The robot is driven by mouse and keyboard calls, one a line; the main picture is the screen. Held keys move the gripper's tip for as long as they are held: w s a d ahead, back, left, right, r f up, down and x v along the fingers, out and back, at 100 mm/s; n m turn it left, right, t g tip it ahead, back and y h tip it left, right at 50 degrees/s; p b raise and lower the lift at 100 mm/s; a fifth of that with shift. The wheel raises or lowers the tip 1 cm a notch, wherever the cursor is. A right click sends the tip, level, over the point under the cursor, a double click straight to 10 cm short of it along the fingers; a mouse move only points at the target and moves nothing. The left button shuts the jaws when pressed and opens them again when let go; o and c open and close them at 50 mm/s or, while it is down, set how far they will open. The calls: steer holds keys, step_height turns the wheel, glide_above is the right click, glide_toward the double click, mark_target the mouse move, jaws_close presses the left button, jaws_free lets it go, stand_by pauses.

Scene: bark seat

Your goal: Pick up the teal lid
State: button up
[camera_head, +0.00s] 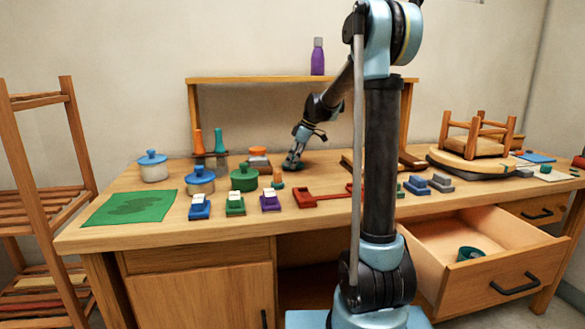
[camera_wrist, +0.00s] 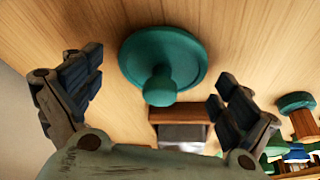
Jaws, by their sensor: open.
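The teal lid (camera_wrist: 165,55) is a round disc with a knob in its middle. In the wrist view it lies on the wooden desktop, ahead of and between my spread fingers. My gripper (camera_wrist: 155,82) is open and empty, with a finger to either side of the lid's knob and no visible contact. In the head view my gripper (camera_head: 291,166) points down low over the back middle of the desk (camera_head: 145,232). There I cannot make out the lid clearly against the gripper.
A green pot (camera_head: 244,179) and an orange-topped block (camera_head: 258,158) stand left of my gripper. Orange and teal bottles (camera_head: 221,140) stand farther left. A red tool (camera_head: 322,197) and several colored blocks lie nearer the front. The right drawer (camera_head: 490,270) is open.

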steer(key=shift+c, duration=0.3)
steer(key=c, duration=0.9)
step_height(320, 180, up, 10)
steer(key=shift+r, duration=0.1)
steer(key=shift+s, duration=0.1)
